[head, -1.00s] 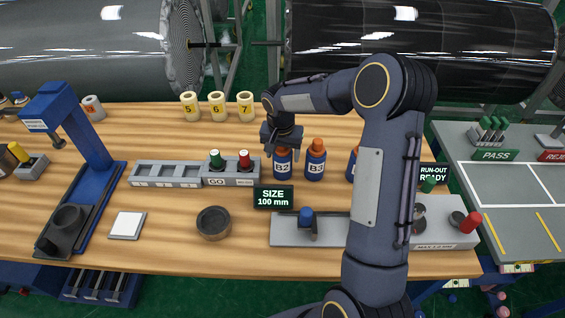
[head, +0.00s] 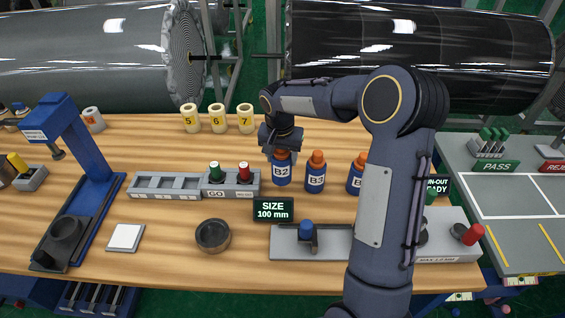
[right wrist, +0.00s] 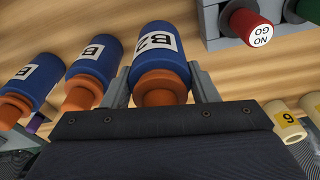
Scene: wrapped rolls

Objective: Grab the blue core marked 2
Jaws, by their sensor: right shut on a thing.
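The blue core marked B2 (head: 281,173) has an orange top and stands upright in my right gripper (head: 281,152). In the right wrist view the two fingers (right wrist: 162,88) are shut on either side of the B2 core (right wrist: 160,48), near its orange neck. It appears held a little above the wooden table. Two similar blue cores, B3 (head: 316,178) and another (head: 355,182) partly behind my right arm, stand to its right. My left gripper is not in view.
A grey gauge rack (head: 190,187) with green and red plugs is left of B2. A SIZE 100 mm display (head: 273,209) stands in front. Cream cores 5, 6 and 7 (head: 218,118) stand behind. Bare table lies around the dark round dish (head: 212,236).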

